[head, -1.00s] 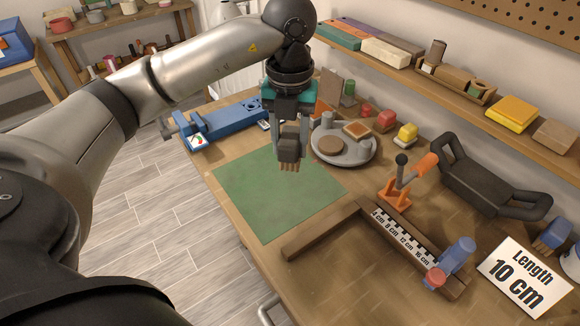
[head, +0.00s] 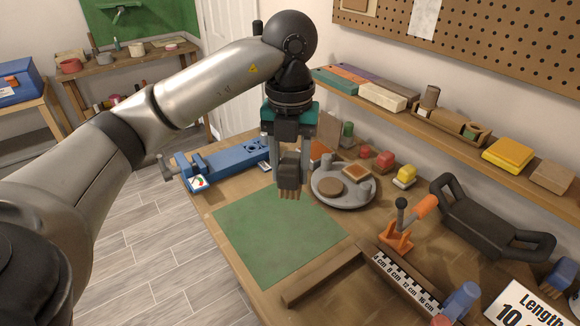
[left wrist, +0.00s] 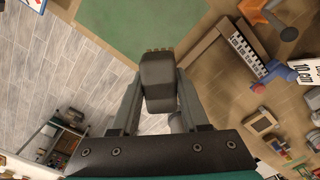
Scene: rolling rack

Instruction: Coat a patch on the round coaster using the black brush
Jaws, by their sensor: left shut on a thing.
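My left gripper (head: 290,165) is shut on a dark block-shaped brush (head: 290,172) with short tan bristles pointing down. It holds the brush above the back edge of the green mat, just left of the grey tray. In the left wrist view the brush (left wrist: 158,82) sits between the two fingers. The round brown coaster (head: 329,187) lies flat on the round grey tray (head: 345,203). The brush is apart from the coaster in the head view. My right gripper is not in view.
The tray also holds a square tan-topped piece (head: 356,173) and small grey cylinders. The green mat (head: 275,240) is bare. A blue vise (head: 225,158) stands left, an orange toggle clamp (head: 400,235) right, and a shelf (head: 440,125) runs along the wall.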

